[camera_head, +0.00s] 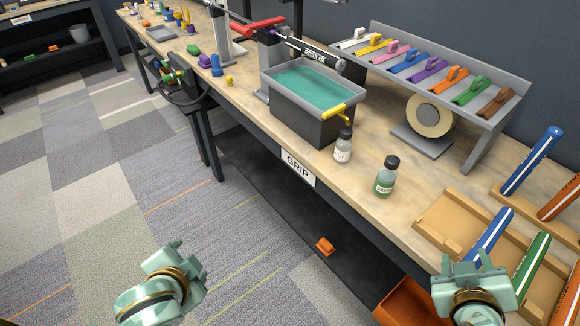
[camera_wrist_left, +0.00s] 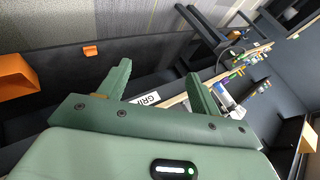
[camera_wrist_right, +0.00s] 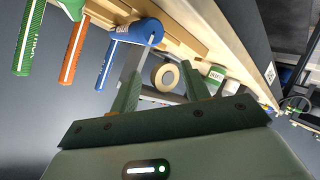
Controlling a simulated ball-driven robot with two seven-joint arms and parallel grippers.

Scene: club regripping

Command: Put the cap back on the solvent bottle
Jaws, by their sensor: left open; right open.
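Two small bottles stand upright near the bench's front edge in the head view. One is clear-grey with a white label (camera_head: 343,147), beside the tray's front corner. The other has a green label (camera_head: 385,178), to its right. Each has a dark cap on its top; the labels are too small to read surely. The green-labelled bottle also shows in the right wrist view (camera_wrist_right: 216,74). My left gripper (camera_head: 168,256) is open and empty over the floor, left of the bench. My right gripper (camera_head: 474,258) is open and empty near the wooden racks, right of the bottles.
A grey tray of teal liquid (camera_head: 305,85) with a yellow spout stands behind the bottles. A tape roll (camera_head: 430,116) sits under a sloped rack of coloured pieces (camera_head: 440,72). Wooden cradles (camera_head: 450,220) hold coloured grips. An orange bin (camera_head: 405,303) stands below the bench.

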